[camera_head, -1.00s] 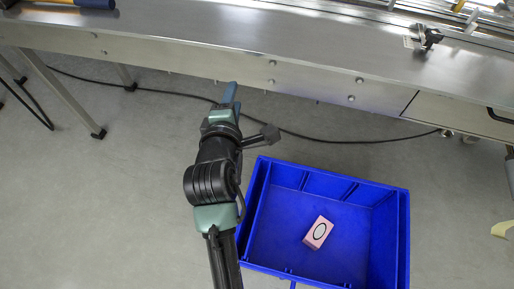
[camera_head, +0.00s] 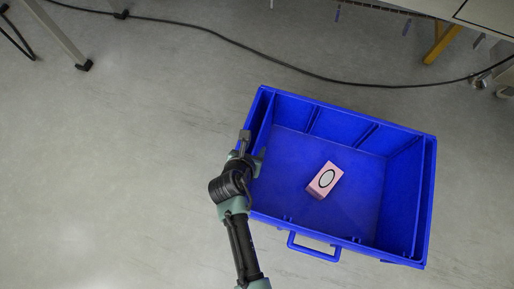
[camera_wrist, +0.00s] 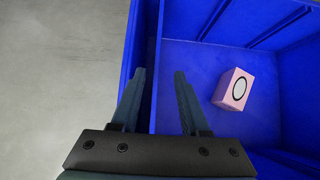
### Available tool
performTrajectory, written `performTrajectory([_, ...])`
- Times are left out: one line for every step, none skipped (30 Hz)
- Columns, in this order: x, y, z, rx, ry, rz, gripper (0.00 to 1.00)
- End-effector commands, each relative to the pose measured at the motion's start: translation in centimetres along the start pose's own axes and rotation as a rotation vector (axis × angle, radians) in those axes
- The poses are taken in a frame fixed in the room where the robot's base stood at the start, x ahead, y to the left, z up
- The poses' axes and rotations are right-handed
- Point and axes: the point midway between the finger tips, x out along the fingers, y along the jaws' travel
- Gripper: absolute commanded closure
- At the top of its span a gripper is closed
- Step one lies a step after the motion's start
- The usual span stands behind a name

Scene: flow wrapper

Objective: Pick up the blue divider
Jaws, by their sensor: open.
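A blue crate (camera_head: 284,215) stands on the floor. A thin blue panel, which looks like the divider (camera_wrist: 155,50), stands upright just inside the crate's left wall, with a narrow gap between them. It also shows at the crate's left side in the head view (camera_head: 264,124). My gripper (camera_wrist: 159,72) points down over this left side in the wrist view, open and empty. One fingertip appears on each side of the divider's line. Whether the fingers touch it I cannot tell. In the head view my gripper (camera_head: 246,143) and arm cover part of the left wall.
A pink box with a white oval (camera_head: 325,179) lies inside the crate; it also shows right of my fingers in the wrist view (camera_wrist: 233,90). A black cable (camera_head: 300,70) runs along the floor behind. The floor left of the crate is clear.

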Motion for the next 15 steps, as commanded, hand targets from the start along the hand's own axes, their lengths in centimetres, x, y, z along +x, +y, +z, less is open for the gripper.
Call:
performTrajectory([1.0,0.0,-0.2,0.003,-0.001,-0.001,0.55])
performTrajectory([1.3,0.0,-0.2,0.003,-0.001,-0.001,0.55])
performTrajectory([1.6,0.0,-0.1,0.003,0.000,-0.001,0.55])
performTrajectory([1.7,0.0,-0.1,0.002,0.000,0.000,0.55])
performTrajectory([1.8,0.0,-0.1,0.002,0.000,0.000,0.55])
performTrajectory([1.9,0.0,0.0,0.002,0.000,0.000,0.55])
performTrajectory([2.0,0.0,-0.1,0.002,0.000,0.000,0.55])
performTrajectory([2.2,0.0,-0.1,0.002,-0.001,0.000,0.55])
performTrajectory([2.5,0.1,-0.1,0.003,-0.001,0.000,0.55])
performTrajectory([2.8,0.1,-0.2,0.004,-0.001,0.000,0.55])
performTrajectory([3.2,0.2,-0.3,0.005,-0.001,0.001,0.55])
performTrajectory([3.7,0.3,-0.4,0.004,-0.001,0.001,0.55])
performTrajectory([4.2,0.3,-0.5,0.004,0.000,0.001,0.55])
performTrajectory([4.5,0.4,-0.5,0.004,0.000,0.001,0.55])
performTrajectory([5.0,0.5,-0.5,0.005,-0.001,0.001,0.55])
